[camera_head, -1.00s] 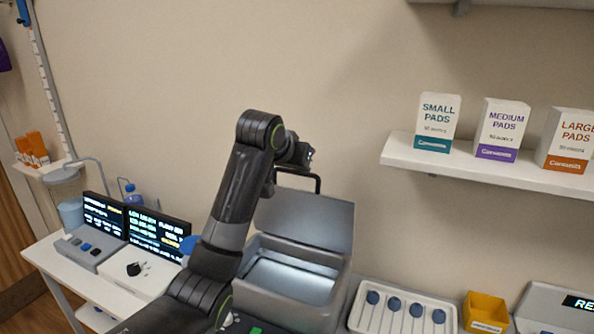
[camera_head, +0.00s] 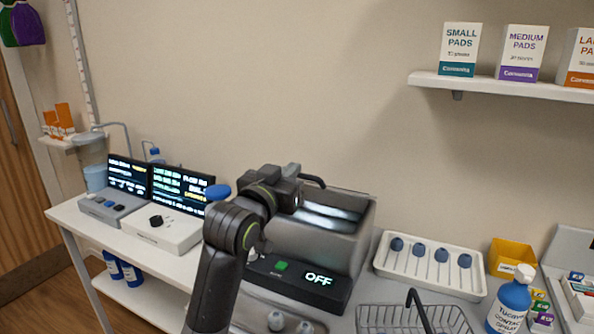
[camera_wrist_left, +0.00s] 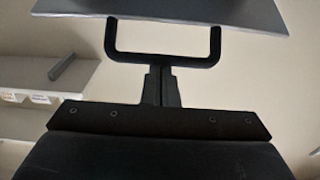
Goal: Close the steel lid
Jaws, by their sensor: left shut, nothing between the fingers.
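The steel box (camera_head: 352,253) stands on a dark base with a green button and an "OFF" display; its bright interior shows, so it is open. The steel lid (camera_wrist_left: 190,10) fills the top of the left wrist view, with its black handle (camera_wrist_left: 125,55) hanging toward my fingers. The handle (camera_head: 313,181) also shows in the head view, but the lid's exact angle there is hard to tell. My left gripper (camera_wrist_left: 161,75) is shut and empty, its fingertips at the handle's bar; I cannot tell whether they touch. It also shows in the head view (camera_head: 298,178). My right gripper is out of view.
A white tray (camera_head: 412,264) with several blue-topped items is right of the box. A wire basket (camera_head: 400,318), a blue bottle (camera_head: 512,303) and a yellow bin (camera_head: 510,255) are at right. Screens (camera_head: 182,190) stand left. A shelf with boxes (camera_head: 525,88) hangs above right.

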